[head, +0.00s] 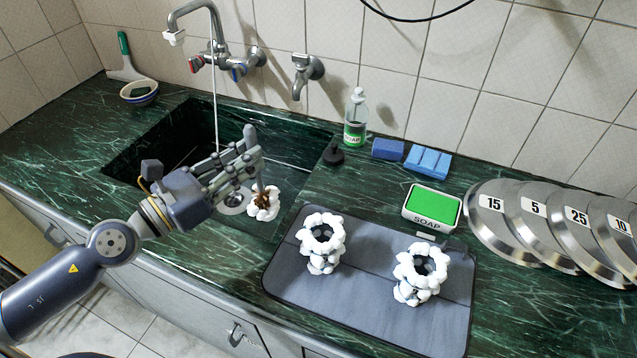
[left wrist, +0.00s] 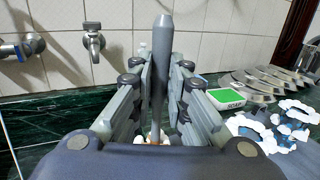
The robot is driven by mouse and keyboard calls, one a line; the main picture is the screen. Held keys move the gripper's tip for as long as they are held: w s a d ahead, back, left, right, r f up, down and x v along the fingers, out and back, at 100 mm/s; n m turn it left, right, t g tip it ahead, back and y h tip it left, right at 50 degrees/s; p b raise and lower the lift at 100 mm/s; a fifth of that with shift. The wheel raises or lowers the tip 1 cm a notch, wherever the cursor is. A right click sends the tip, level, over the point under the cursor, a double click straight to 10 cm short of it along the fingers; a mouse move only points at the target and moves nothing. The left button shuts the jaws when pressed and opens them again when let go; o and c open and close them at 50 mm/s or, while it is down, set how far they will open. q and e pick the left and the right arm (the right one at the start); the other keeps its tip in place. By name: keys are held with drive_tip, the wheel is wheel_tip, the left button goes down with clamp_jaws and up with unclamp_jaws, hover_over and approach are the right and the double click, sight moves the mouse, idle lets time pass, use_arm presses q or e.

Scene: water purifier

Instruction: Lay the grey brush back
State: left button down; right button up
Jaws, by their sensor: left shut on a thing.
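My left gripper (head: 252,155) is shut on the grey brush (left wrist: 162,45), whose handle stands upright between the fingers in the left wrist view. In the head view the brush's lower end reaches down to a white, bumpy, cup-like piece (head: 264,213) in the sink. Brown shows at that piece's mouth; whether it is the brush's bristles or dirt, I cannot tell. Two similar white pieces, one on the left (head: 322,262) and one on the right (head: 420,287), stand on the grey mat (head: 285,270). My right gripper is out of view.
Water runs from the tap (head: 213,38) into the sink (head: 135,155). A soap bottle (head: 355,125), blue sponges (head: 388,149), a green soap box (head: 433,203) and numbered metal discs (head: 505,240) line the counter. A bowl (head: 138,96) stands at the back left.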

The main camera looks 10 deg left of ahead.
use_arm(q)
drive_tip(key=w+d+f+p, duration=0.4)
drive_tip(key=w+d, duration=0.4)
drive_tip(key=w, duration=0.5)
drive_tip(key=shift+w+d+f, duration=0.2)
drive_tip(key=shift+d+f, duration=0.1)
drive_tip(key=shift+f, duration=0.15)
